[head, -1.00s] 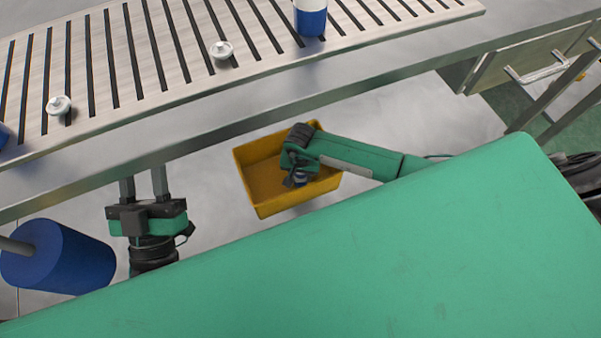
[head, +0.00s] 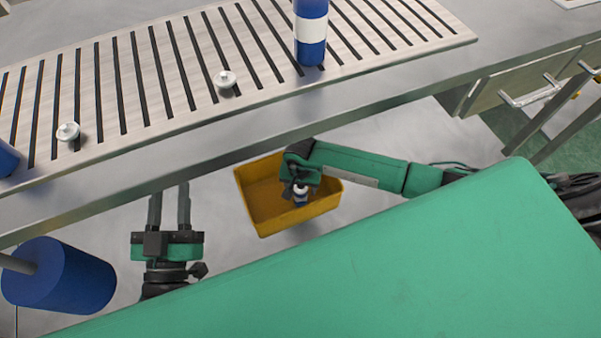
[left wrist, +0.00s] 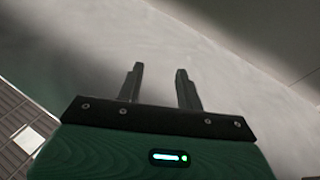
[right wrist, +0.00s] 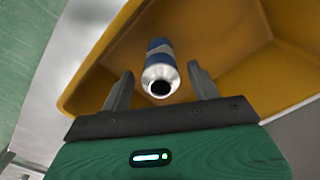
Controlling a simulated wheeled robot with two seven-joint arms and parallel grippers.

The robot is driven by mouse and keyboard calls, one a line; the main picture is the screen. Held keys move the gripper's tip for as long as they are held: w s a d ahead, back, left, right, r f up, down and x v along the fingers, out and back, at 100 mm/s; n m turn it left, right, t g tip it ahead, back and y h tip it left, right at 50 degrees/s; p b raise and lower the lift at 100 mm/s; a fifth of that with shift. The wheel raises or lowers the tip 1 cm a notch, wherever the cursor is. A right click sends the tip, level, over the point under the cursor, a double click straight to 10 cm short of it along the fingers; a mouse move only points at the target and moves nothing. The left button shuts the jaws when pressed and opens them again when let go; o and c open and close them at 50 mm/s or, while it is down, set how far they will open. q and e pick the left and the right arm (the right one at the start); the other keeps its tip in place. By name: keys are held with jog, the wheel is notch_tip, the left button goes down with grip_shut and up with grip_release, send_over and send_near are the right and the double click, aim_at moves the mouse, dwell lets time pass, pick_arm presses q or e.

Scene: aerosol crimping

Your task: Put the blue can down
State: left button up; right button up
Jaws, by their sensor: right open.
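A blue can with a white band and silver top (head: 300,194) is in the yellow bin (head: 263,222), below the table edge. In the right wrist view the same can (right wrist: 160,68) shows its open top, with the yellow bin (right wrist: 235,55) around it. My right gripper (head: 298,183) is over the bin at the can; in the right wrist view its fingers (right wrist: 160,90) stand apart on either side of the can's top, with gaps. My left gripper (head: 169,200) is below the table's front edge, fingers apart and empty; it also shows in the left wrist view (left wrist: 160,85).
Another blue and white can (head: 311,35) stands on the slatted table top (head: 150,75). Two small white valve pieces lie there, one left (head: 68,131) and one middle (head: 225,79). A blue cylinder (head: 60,275) is at lower left. The table's front edge lies above both grippers.

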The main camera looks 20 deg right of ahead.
notch_tip(320, 180, up, 7)
jog(key=shift+f+p, duration=0.15)
jog(key=shift+p, duration=0.5)
jog(key=shift+r, duration=0.4)
pick_arm(q)
notch_tip(320, 180, down, 8)
jog(key=s+d+g, duration=0.2)
jog(key=s+g, duration=0.1)
jog(key=g, duration=0.2)
pick_arm(e)
jog(key=shift+a, duration=0.1)
